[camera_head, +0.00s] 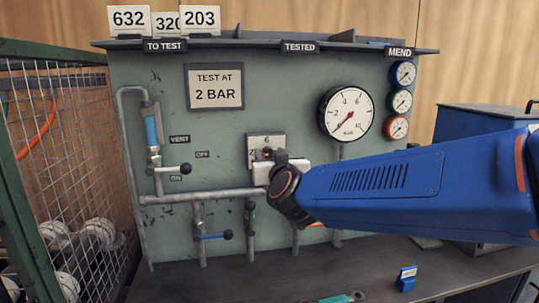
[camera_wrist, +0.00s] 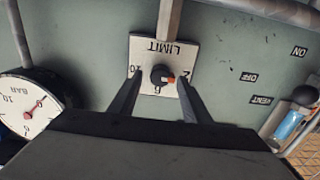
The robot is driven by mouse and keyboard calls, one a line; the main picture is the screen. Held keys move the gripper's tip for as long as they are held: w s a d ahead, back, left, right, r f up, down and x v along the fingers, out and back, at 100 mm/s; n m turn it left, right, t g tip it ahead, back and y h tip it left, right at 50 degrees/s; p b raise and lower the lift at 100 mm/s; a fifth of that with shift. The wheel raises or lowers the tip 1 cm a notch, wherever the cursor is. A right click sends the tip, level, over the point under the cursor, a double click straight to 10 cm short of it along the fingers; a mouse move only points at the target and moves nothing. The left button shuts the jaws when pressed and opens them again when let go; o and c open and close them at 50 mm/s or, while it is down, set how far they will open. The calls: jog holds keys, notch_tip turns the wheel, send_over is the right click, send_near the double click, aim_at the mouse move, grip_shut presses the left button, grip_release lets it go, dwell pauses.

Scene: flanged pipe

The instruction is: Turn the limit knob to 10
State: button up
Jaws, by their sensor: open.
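The limit knob (camera_wrist: 160,75) is small and dark with an orange pointer. It sits on a white plate (camera_wrist: 150,50) marked LIMIT, upside down in the wrist view, with 2 at right, 6 at bottom and 10 at left. The pointer is on the side toward the 2, angled slightly toward the 6. My gripper (camera_wrist: 159,79) is open, one finger on each side of the knob, with visible gaps. Whether the tips reach knob depth is unclear. In the head view my gripper (camera_head: 275,168) covers much of the plate (camera_head: 254,141).
A pressure gauge (camera_head: 347,112) right of the plate has its needle near the low end. A pipe (camera_head: 205,195) and a black-knobbed valve lever (camera_head: 180,168) are at left. A wire cage (camera_head: 60,150) stands far left. A blue block (camera_head: 406,278) lies on the bench.

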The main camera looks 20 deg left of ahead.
jog(key=shift+w+a, duration=0.25)
jog(key=shift+w, duration=0.25)
jog(key=c, duration=1)
jog(key=shift+c, duration=0.2)
